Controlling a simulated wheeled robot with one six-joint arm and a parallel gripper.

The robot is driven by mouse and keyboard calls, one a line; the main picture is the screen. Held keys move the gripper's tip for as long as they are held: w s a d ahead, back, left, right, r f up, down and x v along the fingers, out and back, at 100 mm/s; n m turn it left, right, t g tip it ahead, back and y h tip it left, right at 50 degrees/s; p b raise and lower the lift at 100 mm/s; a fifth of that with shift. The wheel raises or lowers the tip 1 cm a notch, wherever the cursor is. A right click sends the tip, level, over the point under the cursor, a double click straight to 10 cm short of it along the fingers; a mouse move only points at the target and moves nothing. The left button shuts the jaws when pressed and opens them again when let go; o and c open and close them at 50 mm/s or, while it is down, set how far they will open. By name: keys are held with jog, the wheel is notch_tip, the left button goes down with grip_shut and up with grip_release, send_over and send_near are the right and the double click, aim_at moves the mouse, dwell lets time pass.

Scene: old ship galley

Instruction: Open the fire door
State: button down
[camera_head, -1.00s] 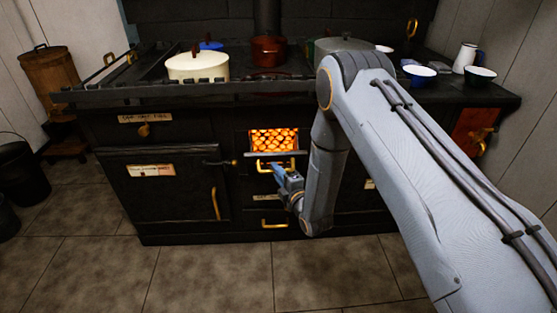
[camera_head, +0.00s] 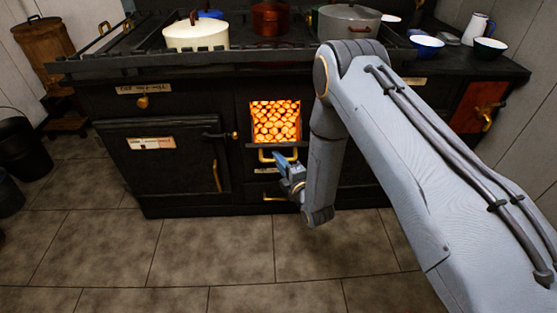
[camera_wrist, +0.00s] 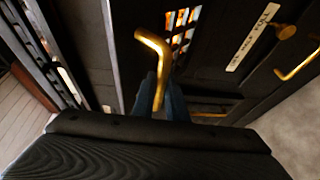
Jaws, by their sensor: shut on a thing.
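The fire door (camera_head: 260,146) is at the middle of the black stove front, and its upper edge is tilted out and down. Glowing orange coals (camera_head: 275,120) show in the wide opening above it. Its brass handle (camera_head: 265,157) sits just below the opening. My gripper (camera_head: 279,158) is shut on this handle, reaching it from the right. In the wrist view, the bent brass handle (camera_wrist: 152,42) runs down between the blue fingers of my gripper (camera_wrist: 160,92). The coals (camera_wrist: 183,22) show behind it. Most of the door's face is hidden.
A large oven door (camera_head: 165,170) with a brass handle is left of the fire opening. Another brass handle (camera_head: 273,198) lies below. Cream (camera_head: 196,36) and grey (camera_head: 349,21) pots stand on the stovetop behind a rail. The tiled floor (camera_head: 200,250) in front is clear.

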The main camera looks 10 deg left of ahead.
jog(key=c, duration=1.8)
grip_release()
jog(key=shift+w+r, duration=0.1)
jog(key=shift+r, duration=0.05)
jog(key=shift+o, duration=0.2)
jog(key=v, duration=0.8)
